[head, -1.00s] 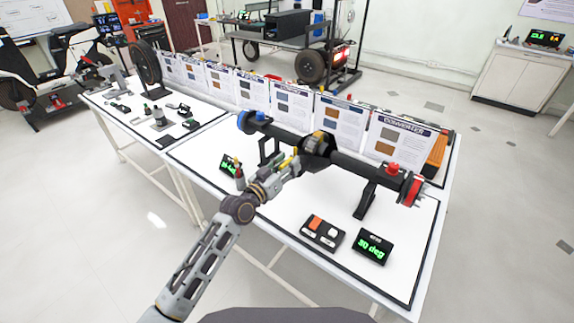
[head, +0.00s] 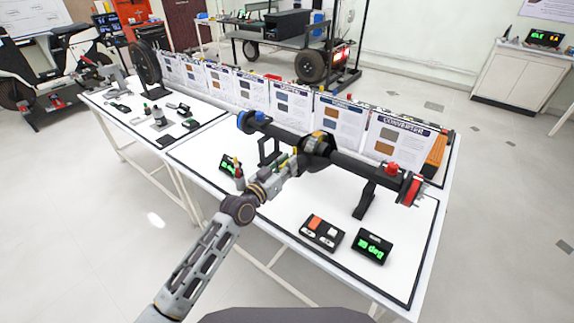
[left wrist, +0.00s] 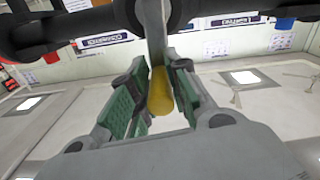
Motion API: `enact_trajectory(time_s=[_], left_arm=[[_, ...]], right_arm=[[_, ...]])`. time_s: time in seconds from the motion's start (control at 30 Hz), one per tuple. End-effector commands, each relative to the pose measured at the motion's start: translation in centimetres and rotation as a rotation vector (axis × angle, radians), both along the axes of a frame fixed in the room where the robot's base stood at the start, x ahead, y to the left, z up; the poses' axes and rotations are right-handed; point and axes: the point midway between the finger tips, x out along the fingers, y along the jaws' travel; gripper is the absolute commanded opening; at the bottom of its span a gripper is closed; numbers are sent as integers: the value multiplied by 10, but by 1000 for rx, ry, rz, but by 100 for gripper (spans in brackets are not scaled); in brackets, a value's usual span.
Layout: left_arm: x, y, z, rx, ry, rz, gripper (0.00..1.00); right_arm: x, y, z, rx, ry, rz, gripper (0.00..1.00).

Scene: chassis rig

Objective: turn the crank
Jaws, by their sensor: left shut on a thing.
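The crank is on the middle of the dark axle rig (head: 345,161) on the white table. Its yellow handle (left wrist: 160,92) lies between the green-padded fingers of my left gripper (left wrist: 155,98) in the left wrist view. The fingers are shut on it. A grey crank arm (left wrist: 156,35) runs from the handle up to the dark axle in that view. In the head view my left gripper (head: 291,166) is at the near side of the round central housing (head: 318,145) and covers much of the crank. My right gripper is not in view.
A stand (head: 365,199) holds up the axle's right end. Upright info boards (head: 337,122) line the back.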

Motion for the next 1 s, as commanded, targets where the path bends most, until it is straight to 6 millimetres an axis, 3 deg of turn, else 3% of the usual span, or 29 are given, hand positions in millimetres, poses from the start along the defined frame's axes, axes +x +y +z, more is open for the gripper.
enact_trajectory(time_s=[0.23,0.5,0.7,1.0], left_arm=[[-2,-3,-1,105,-73,-1,0],[-9,-12,-5,275,-195,-2,0],[-15,-20,-10,417,-298,-3,0],[-22,-29,-21,610,-438,-2,0]], right_arm=[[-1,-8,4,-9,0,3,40],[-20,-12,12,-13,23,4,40],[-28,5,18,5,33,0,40],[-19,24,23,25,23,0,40]])
